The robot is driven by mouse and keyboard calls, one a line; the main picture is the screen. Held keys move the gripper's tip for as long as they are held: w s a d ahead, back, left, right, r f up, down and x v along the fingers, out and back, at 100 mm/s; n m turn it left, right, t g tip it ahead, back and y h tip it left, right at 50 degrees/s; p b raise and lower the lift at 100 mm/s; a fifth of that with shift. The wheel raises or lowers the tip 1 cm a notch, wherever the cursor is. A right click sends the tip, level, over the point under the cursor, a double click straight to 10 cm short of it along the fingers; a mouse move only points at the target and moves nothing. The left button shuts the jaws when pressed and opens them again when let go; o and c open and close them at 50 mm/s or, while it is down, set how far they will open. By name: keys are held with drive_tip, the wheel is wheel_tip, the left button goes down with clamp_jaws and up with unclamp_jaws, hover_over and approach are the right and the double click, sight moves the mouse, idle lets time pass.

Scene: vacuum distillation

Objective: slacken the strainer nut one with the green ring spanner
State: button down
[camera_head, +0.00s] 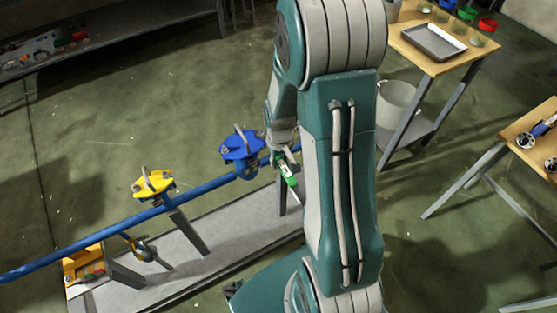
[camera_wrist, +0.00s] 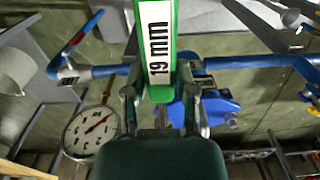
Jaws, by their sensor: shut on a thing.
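My gripper (camera_wrist: 160,98) is shut on the green ring spanner (camera_wrist: 160,40), marked "19 mm", which points up and out of the top of the wrist view. In the head view the green spanner (camera_head: 288,172) shows beside my arm, near the right end of the blue pipe (camera_head: 100,231). A blue fitting (camera_head: 240,148) and a yellow fitting (camera_head: 153,184) sit on this pipe, left of the spanner. The blue fitting (camera_wrist: 215,108) is behind my gripper in the wrist view. The spanner's ring end is out of the wrist view. I cannot make out strainer nut one.
A round gauge (camera_wrist: 90,130) is close at left in the wrist view. The pipe stands on posts over a grey base (camera_head: 225,245).

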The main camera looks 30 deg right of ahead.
drive_tip(key=shift+d+f+n, duration=0.1)
drive_tip(key=shift+d+n, duration=0.8)
drive_tip(key=shift+d, duration=0.3)
drive_tip(key=shift+w, duration=0.1)
drive_tip(key=d+n, duration=0.2)
drive_tip(key=shift+w+d, duration=0.2)
drive_tip(key=shift+d, duration=0.1)
wheel_tip(320, 180, up, 8)
drive_tip(key=shift+r, duration=0.25)
idle(0.4)
idle(1.9)
